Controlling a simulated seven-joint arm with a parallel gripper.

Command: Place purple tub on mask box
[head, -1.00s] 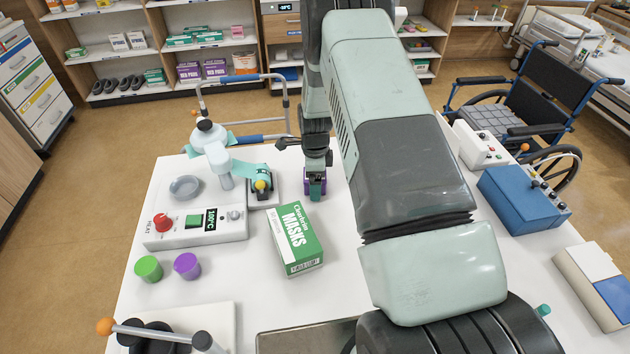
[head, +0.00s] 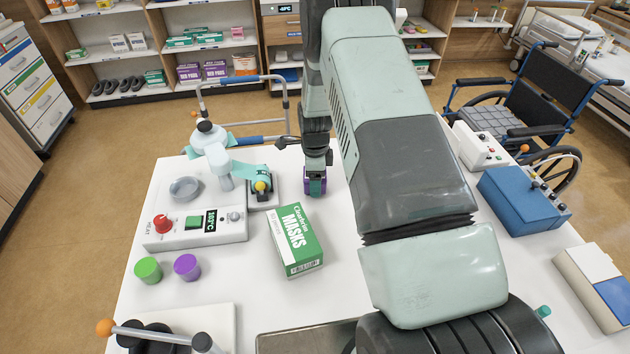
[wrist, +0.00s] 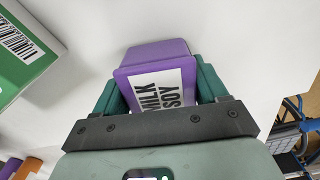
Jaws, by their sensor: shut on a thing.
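A purple tub (head: 322,188) with a white label reading MILK SOY is between my gripper's teal fingers; it also shows in the wrist view (wrist: 160,55). My gripper (head: 315,184) is shut on it, pointing down near the table's far edge. I cannot tell whether the tub touches the table. The green and white mask box (head: 297,240) lies flat on the table, nearer the head camera and slightly left of my gripper. Its top faces up and is bare. Part of the mask box shows at the wrist view's upper left (wrist: 22,50).
A device with a teal strap (head: 252,172) stands just left of my gripper. A heater panel (head: 200,228) and small green (head: 148,270) and purple (head: 187,267) cups are left of the mask box. A blue case (head: 520,198) is at right. White table (head: 255,285) is clear around the box.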

